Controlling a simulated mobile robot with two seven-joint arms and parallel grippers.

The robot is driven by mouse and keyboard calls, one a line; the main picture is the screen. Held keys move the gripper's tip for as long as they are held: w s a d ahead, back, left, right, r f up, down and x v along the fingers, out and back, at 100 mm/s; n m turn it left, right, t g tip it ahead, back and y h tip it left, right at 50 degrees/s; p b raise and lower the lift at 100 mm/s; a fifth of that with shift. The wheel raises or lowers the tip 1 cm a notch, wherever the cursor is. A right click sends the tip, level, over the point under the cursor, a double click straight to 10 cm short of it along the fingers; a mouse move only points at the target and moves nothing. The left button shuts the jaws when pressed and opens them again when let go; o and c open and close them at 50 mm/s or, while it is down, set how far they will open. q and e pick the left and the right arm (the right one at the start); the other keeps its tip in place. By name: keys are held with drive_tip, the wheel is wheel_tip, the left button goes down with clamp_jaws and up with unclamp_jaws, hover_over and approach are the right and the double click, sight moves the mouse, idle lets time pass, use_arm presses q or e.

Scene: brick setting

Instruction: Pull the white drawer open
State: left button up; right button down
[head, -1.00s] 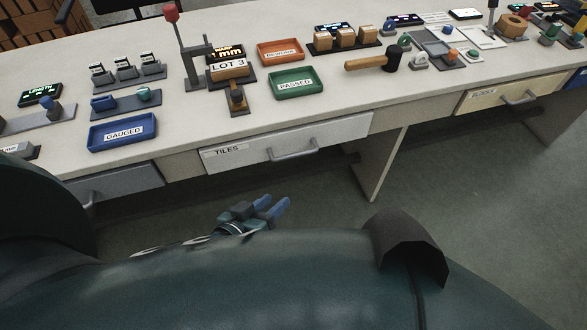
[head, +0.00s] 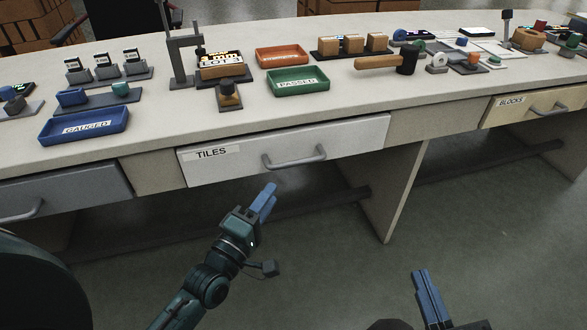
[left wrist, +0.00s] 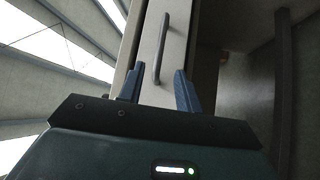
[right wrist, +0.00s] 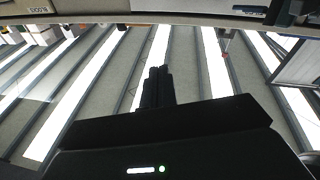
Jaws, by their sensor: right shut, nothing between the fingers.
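The white drawer (head: 235,168) labelled TILES sits under the bench top and looks closed, with a grey bar handle (head: 294,157) on its front. My left gripper (head: 267,202) is below and in front of the drawer, apart from the handle. In the left wrist view its two blue fingers (left wrist: 158,85) are spread with nothing between them, and the handle (left wrist: 161,48) shows beyond them, roughly in line with the gap. My right gripper (head: 428,297) is low at the right of the head view, shut and empty; its closed fingers (right wrist: 156,85) also show in the right wrist view.
A grey drawer (head: 70,190) is at the left and a cream BLOCKS drawer (head: 535,108) at the right. A bench leg panel (head: 405,190) stands right of the white drawer. Trays and a mallet (head: 405,61) lie on top. The floor in front is clear.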

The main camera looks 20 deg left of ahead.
sight(293, 164)
use_arm(q)
drive_tip(key=b+x, duration=0.2)
drive_tip(key=x, duration=0.9)
drive_tip(key=shift+c, duration=0.2)
clamp_jaws()
